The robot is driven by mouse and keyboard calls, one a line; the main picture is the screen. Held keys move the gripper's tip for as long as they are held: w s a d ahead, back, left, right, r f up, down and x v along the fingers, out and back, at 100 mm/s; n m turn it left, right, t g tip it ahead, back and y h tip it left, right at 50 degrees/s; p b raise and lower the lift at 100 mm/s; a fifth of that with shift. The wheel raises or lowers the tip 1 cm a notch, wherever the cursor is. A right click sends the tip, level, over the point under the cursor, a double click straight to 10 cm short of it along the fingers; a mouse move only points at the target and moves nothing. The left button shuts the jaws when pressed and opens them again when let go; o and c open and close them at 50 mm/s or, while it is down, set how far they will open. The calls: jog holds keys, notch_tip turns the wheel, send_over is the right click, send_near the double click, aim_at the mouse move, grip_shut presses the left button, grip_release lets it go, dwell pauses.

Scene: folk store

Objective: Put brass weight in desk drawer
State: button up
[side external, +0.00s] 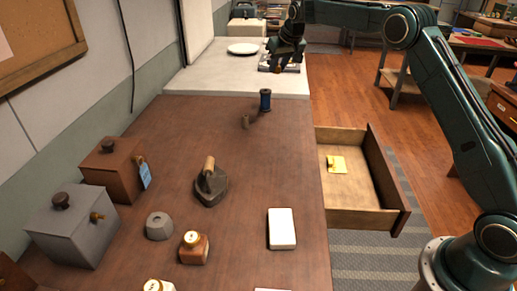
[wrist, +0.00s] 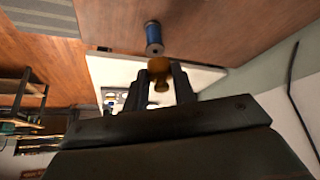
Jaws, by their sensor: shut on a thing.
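The brass weight (wrist: 160,68) sits between the fingers of my gripper (side external: 284,58) in the wrist view, and the jaws are shut on it. The desk drawer (side external: 352,192) is pulled open on the right side of the desk, nearer the camera than the gripper. A small yellow item (side external: 337,164) lies in it, and the rest of its floor is bare.
A blue spool (side external: 265,99) stands near the desk's far edge. A plate (side external: 243,48) is on the counter.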

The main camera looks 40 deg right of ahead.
jog(key=s+d+f+m+h, duration=0.2)
jog(key=s+f+m, duration=0.2)
jog(key=s+f, duration=0.25)
jog(key=m+g+h, duration=0.2)
jog(key=m+g, duration=0.2)
jog(key=m, duration=0.3)
send_over(355, 192)
jog(key=a, duration=0.2)
notch_tip(355, 192, down, 8)
jog(key=shift+s+d+r, duration=0.1)
jog(key=shift+s, duration=0.2)
notch_tip(355, 192, down, 16)
jog(key=shift+f, duration=0.1)
jog(key=shift+f, duration=1.9)
jog(key=shift+f, duration=0.1)
